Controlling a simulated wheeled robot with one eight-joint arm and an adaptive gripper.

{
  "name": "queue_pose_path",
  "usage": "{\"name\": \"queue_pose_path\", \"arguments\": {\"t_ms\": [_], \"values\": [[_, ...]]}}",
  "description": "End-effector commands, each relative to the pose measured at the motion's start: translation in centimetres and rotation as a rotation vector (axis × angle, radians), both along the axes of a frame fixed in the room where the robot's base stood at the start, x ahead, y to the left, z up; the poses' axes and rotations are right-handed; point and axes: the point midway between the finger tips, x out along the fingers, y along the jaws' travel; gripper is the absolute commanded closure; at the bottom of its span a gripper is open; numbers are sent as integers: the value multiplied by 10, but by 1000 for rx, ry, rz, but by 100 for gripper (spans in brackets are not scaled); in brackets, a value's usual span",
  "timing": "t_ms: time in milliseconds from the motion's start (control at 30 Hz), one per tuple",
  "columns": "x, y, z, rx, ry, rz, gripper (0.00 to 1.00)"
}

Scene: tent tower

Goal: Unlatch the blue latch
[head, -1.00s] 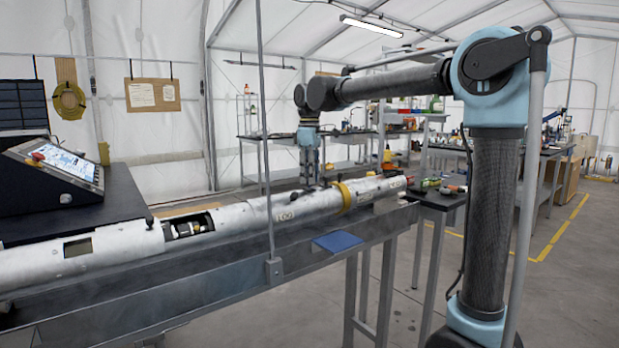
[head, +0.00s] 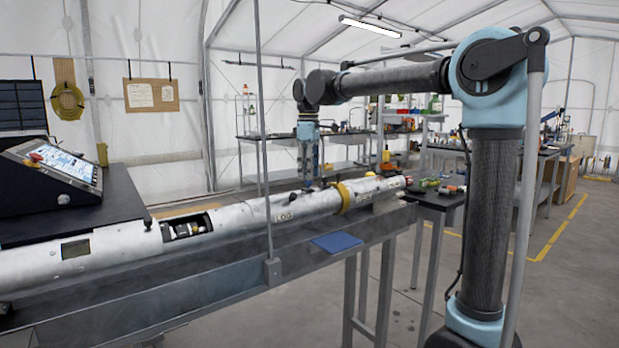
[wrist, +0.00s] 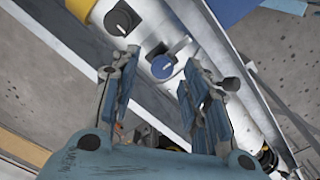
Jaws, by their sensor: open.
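The blue latch (wrist: 162,67) is a round blue knob on the side of a long silver tube (head: 235,217), near a small open recess in the wrist view. My gripper (wrist: 152,72) is open. Its two blue fingers stand apart on either side of the blue latch in the picture, and I cannot tell whether either touches it. A black knob (wrist: 121,18) sits further along the tube, beside a yellow band. In the head view my gripper (head: 308,180) points down over the tube, left of the yellow band (head: 343,196). The latch is too small to make out there.
The tube lies along a grey metal bench (head: 200,280) with a blue pad (head: 337,242) on its front edge. A thin vertical post (head: 264,130) stands in front of the bench. A control console (head: 55,170) is at left. Small items lie on a table (head: 440,195) at right.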

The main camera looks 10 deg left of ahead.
Motion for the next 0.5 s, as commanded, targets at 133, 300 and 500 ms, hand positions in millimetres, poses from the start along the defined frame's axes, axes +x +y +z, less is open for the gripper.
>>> {"name": "queue_pose_path", "arguments": {"t_ms": [133,300,500], "values": [[1,0,28,0,0,0,58],[2,0,59,0,0,0,58],[2,0,88,0,0,-1,58]]}}
